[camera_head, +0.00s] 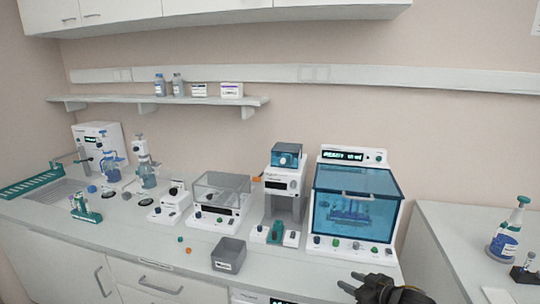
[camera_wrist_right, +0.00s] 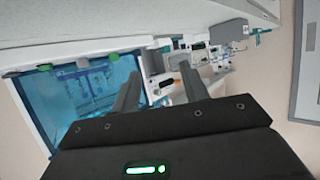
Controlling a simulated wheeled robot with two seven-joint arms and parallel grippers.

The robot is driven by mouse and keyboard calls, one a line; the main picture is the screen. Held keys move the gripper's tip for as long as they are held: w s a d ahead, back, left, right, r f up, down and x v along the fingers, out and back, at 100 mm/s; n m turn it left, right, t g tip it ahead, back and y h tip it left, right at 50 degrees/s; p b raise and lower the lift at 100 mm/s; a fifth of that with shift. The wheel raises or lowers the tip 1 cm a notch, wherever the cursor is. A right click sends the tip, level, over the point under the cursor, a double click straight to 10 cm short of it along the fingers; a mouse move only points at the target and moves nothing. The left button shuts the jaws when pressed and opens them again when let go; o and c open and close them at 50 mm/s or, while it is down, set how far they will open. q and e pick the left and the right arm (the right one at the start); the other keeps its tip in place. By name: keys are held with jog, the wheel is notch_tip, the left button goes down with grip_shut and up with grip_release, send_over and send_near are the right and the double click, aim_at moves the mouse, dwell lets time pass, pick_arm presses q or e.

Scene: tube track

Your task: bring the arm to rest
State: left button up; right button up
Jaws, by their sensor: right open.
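My right gripper (camera_head: 362,285) is at the lower right of the head view, in front of the counter's edge below the blue-lidded machine. In the right wrist view its two dark fingers (camera_wrist_right: 160,88) stand apart with nothing between them. It is open and empty. My left gripper is in neither view.
The counter (camera_head: 150,245) carries a blue-lidded machine (camera_head: 355,204), a clear-lidded machine (camera_head: 219,196), a grey bin (camera_head: 228,256) and a green tube rack (camera_head: 84,210). Small caps lie near the bin. A side counter (camera_head: 465,240) with a blue bottle (camera_head: 506,237) stands at right.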

jog(key=s+f+m+g+h, duration=0.1)
jog(key=s+f+h, duration=0.15)
jog(key=s, duration=0.35)
jog(key=s+f+m+g+h, duration=0.1)
jog(key=s+f, duration=0.3)
jog(key=s, duration=0.3)
jog(key=s+f+m+h, duration=0.1)
jog(key=s+f+h, duration=0.15)
jog(key=s, duration=0.35)
jog(key=s+f+m+g+h, duration=0.15)
jog(key=s+g, duration=0.45)
jog(key=s, duration=1.5)
notch_tip(320, 180, down, 30)
jog(key=s+g+b, duration=0.1)
jog(key=b, duration=0.2)
pick_arm(q)
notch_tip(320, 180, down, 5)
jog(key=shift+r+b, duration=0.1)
jog(key=shift+b, duration=0.75)
pick_arm(e)
jog(key=s+d+f+g, duration=0.1)
jog(key=s+d+f, duration=0.2)
jog(key=s+f, duration=1.3)
jog(key=shift+s+f, duration=0.15)
jog(key=shift+f, duration=0.35)
jog(key=shift+n, duration=0.25)
